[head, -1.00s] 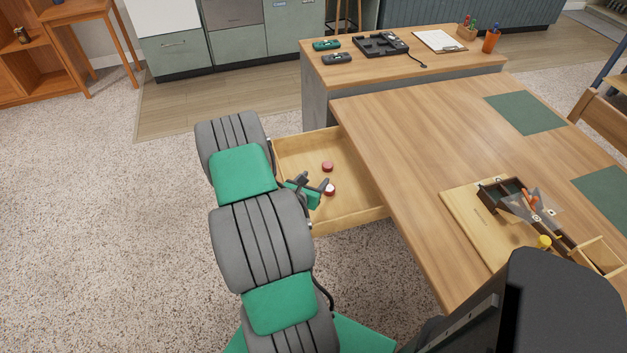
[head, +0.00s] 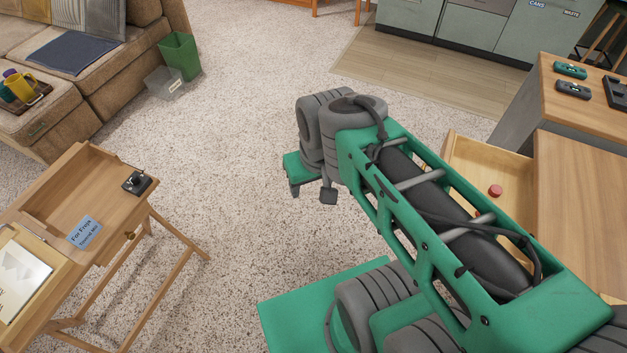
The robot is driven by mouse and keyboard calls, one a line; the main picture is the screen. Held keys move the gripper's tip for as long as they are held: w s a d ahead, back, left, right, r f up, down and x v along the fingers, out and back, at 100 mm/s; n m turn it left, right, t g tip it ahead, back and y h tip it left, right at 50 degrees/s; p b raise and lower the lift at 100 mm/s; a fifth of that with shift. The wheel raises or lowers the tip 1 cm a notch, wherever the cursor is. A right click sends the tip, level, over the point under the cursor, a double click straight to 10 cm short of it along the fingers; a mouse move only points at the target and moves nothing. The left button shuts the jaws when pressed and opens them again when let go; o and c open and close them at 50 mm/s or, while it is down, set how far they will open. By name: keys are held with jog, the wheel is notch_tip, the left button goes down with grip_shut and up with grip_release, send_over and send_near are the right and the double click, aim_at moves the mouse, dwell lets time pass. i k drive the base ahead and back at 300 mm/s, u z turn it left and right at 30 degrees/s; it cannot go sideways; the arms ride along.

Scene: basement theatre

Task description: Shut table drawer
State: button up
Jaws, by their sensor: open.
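The table drawer (head: 468,160) of pale wood sticks out from the left side of the wooden table (head: 585,175) at the right of the head view. It stands open, and part of it is hidden behind my arm. A red round object (head: 495,191) lies inside, and another reddish one is partly covered by my arm. My gripper (head: 311,193) is open and empty, pointing down over the carpet to the left of the drawer, well apart from it.
A small wooden folding desk (head: 95,200) with a blue note stands at the left. A sofa (head: 125,60) and green bin (head: 180,55) are behind it. A counter (head: 550,90) adjoins the table.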

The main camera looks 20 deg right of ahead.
aim_at(483, 165)
jog(key=z, duration=1.5)
jog(key=k, duration=0.2)
jog(key=u, duration=3.95)
jog(key=i, duration=0.15)
jog(key=z, duration=2.6)
jog(key=i, duration=0.65)
jog(key=u, duration=0.15)
